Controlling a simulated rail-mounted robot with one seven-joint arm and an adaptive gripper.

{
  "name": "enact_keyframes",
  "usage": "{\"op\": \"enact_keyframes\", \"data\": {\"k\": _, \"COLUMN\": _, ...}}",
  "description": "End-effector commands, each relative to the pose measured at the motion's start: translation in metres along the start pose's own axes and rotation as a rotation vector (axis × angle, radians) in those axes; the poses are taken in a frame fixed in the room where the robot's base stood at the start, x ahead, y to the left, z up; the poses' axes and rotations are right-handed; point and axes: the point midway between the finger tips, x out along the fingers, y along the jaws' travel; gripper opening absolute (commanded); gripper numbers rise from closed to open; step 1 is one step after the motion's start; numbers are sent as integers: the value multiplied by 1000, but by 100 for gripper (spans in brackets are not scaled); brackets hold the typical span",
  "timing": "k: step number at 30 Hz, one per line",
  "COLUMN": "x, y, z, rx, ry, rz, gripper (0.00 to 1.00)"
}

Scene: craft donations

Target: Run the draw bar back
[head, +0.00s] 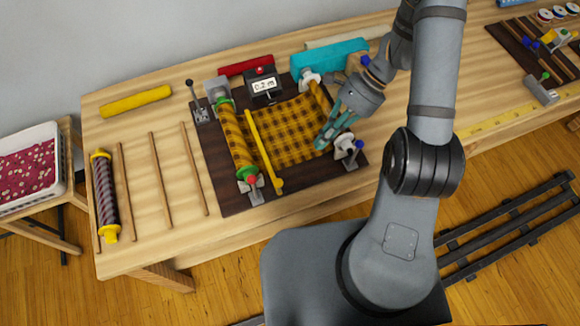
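A winding stand on a dark board (226,197) holds a roll of yellow-and-brown plaid cloth (236,140) at its left. The cloth lies flat to the right, as a plaid sheet (292,135). A yellow bar (263,152) with a rounded near end crosses the sheet close to the roll; it looks like the draw bar, though I cannot be sure. A tube (319,95) at the sheet's right edge is partly hidden by my gripper. My gripper (328,140), with teal fingers, points down over the right edge of the sheet, apart from the yellow bar. Its finger gap is unclear.
A counter (264,84) reading 0.2 m stands behind the sheet. A lever (194,98) stands at the back left, and a blue-knobbed clamp (354,152) at the right. Thin rods (160,165) lie left.

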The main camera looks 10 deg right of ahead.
Motion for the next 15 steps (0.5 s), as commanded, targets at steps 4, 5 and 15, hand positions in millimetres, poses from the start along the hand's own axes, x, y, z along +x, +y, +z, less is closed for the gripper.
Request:
{"op": "enact_keyframes", "data": {"k": 4, "x": 29, "y": 2, "z": 2, "rx": -1, "ry": -4, "rz": 9, "gripper": 0}}
{"op": "enact_keyframes", "data": {"k": 5, "x": 35, "y": 3, "z": 2, "rx": -1, "ry": -3, "rz": 11, "gripper": 0}}
{"op": "enact_keyframes", "data": {"k": 15, "x": 96, "y": 3, "z": 11, "rx": -7, "ry": 1, "rz": 11, "gripper": 0}}
